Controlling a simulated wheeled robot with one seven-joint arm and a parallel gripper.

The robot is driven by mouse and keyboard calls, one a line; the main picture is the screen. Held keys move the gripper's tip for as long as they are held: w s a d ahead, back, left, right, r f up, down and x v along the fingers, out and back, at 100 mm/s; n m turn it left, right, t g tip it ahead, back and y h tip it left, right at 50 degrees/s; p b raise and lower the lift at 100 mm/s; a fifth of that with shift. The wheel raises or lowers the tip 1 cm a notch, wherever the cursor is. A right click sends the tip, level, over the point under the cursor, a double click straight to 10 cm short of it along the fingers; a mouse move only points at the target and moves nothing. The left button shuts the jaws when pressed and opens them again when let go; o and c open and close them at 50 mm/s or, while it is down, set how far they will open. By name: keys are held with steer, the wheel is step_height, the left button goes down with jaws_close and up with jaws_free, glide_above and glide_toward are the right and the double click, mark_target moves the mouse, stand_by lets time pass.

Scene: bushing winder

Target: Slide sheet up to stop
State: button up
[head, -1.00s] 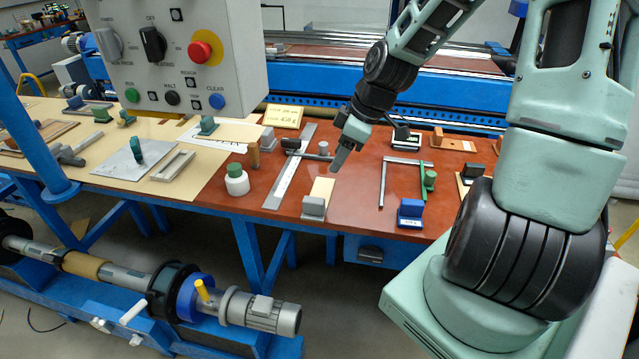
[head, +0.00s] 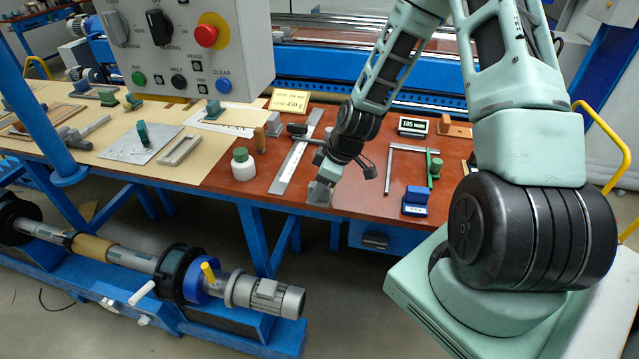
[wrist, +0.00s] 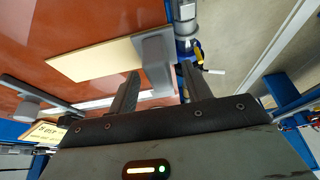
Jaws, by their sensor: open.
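A cream sheet (wrist: 92,60) lies on the red-brown bench top in the wrist view. A grey block (wrist: 155,62) sits across one end of it, near the bench edge. In the head view the grey block (head: 318,194) shows below my wrist, and my arm hides most of the sheet. My gripper (wrist: 160,82) is open, its two fingertips on either side of the block's near end; I cannot tell whether they touch it. A long steel rule (head: 297,155) lies left of the sheet, with a dark-and-grey fitting (head: 297,129), perhaps the stop, near its far end.
A white jar (head: 243,165) with a green lid stands left of the rule. A blue block (head: 415,198), a steel square (head: 392,168) and a display reading 105 (head: 412,126) are to the right. A yellow card (head: 289,101) stands behind. The control box (head: 180,50) hangs at upper left.

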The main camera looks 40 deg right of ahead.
steer(key=shift+w+f, duration=0.1)
steer(key=shift+f, duration=0.25)
steer(key=shift+a, duration=0.1)
steer(key=shift+c, duration=0.3)
steer(key=c, duration=1)
steer(key=shift+w+d, duration=0.85)
steer(key=shift+d, duration=0.25)
steer(key=shift+w+d, duration=0.8)
steer(key=shift+d, duration=0.25)
steer(key=shift+w+d, duration=0.1)
steer(key=shift+w+d, duration=0.95)
steer(key=shift+d, duration=0.25)
steer(key=o, duration=1.1)
steer(key=shift+c, duration=0.2)
